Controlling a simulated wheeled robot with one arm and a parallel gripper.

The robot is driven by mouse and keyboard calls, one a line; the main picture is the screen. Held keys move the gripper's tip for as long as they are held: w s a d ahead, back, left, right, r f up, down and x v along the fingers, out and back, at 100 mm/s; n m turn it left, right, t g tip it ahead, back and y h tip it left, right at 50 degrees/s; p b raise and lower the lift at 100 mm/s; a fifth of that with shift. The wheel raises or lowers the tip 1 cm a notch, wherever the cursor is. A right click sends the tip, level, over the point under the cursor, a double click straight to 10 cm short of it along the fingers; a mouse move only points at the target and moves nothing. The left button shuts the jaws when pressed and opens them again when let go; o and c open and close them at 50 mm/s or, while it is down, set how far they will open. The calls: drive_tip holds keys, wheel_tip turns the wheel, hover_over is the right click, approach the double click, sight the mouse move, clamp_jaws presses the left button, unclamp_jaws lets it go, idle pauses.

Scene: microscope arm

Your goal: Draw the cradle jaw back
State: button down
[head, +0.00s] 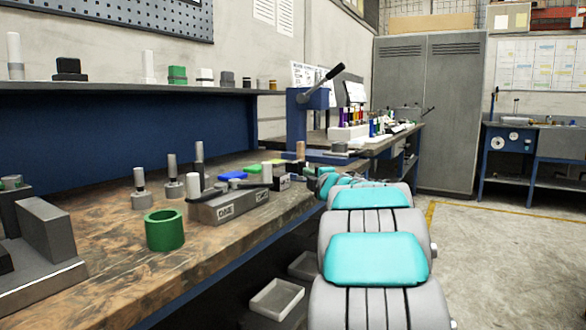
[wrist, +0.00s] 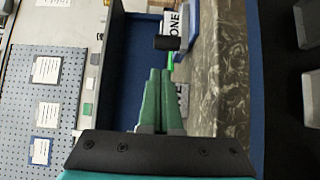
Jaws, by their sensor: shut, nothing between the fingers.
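A low grey fixture (head: 228,208) with a white label, apparently reading ONE, stands on the bench near its front edge. It has a dark bar along its top and pale pegs at its ends. I cannot tell for sure which part is the cradle jaw. In the wrist view a white ONE label (wrist: 174,22) shows beyond my fingertips, beside a black knob-like part (wrist: 167,43). My gripper (wrist: 160,72) has its green fingers together and holds nothing. The fingertips look apart from the knob. In the head view my arm largely hides the gripper.
A green ring (head: 165,230) and several metal pegs stand on the wooden bench (head: 120,250). A blue lever press (head: 310,115) stands at the bench's far end. A shelf (head: 130,87) runs along the back. The floor (head: 500,240) at right is clear.

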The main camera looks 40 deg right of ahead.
drive_tip(key=shift+w, duration=0.1)
drive_tip(key=shift+w+d+f, duration=0.1)
drive_tip(key=shift+w+d, duration=0.15)
drive_tip(key=shift+w, duration=0.2)
drive_tip(key=shift+p+x, duration=0.9)
drive_tip(key=shift+x, duration=3.5)
drive_tip(key=shift+s+d, duration=0.1)
